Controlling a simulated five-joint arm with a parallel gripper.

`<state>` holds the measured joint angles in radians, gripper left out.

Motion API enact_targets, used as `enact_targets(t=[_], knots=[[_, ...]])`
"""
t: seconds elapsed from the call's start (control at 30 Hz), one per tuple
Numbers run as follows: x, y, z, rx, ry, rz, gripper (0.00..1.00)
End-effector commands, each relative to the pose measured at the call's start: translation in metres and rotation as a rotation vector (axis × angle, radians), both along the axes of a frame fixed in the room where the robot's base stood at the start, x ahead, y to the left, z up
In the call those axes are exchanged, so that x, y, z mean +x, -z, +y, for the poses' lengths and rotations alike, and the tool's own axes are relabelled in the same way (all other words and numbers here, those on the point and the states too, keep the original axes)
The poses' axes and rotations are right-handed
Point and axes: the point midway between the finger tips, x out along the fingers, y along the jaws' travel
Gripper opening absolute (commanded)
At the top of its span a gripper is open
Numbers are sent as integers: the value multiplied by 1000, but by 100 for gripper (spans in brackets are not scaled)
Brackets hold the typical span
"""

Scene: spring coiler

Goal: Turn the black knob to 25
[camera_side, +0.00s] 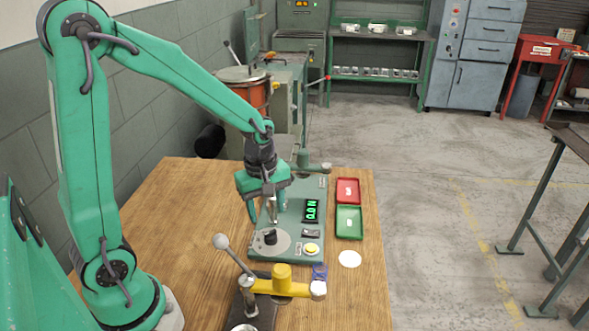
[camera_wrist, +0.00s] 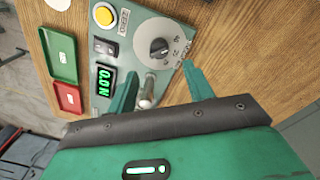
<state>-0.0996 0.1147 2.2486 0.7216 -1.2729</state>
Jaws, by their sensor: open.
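The black knob (camera_side: 270,237) stands on a pale round dial on the green tester panel (camera_side: 292,190). In the wrist view the knob (camera_wrist: 159,48) is beyond my fingertips, with printed numbers around its dial (camera_wrist: 183,33). A pale mark shows on the knob, but I cannot tell which number it points to. My gripper (camera_side: 272,216) is above the panel, close to the knob in the side view. In the wrist view its two fingers (camera_wrist: 162,74) are apart with the knob not between them. A metal post (camera_wrist: 148,92) shows between the fingers there.
The green display (camera_wrist: 104,82) reads 0.0 N. A rocker switch (camera_wrist: 103,47) and yellow button (camera_wrist: 104,15) sit beside the dial. Red (camera_side: 348,190) and green (camera_side: 349,222) trays lie to the right. A yellow-armed device (camera_side: 285,287) with a ball lever (camera_side: 221,241) stands in front.

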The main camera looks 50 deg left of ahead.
Motion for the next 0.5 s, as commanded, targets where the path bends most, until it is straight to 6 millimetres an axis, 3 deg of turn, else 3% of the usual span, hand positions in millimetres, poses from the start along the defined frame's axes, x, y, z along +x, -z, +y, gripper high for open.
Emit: enact_targets(t=[0.27, 0.5], knots=[[0, 3, 0, 0, -5, 1, 52], [0, 18, 0, 0, -3, 4, 52]])
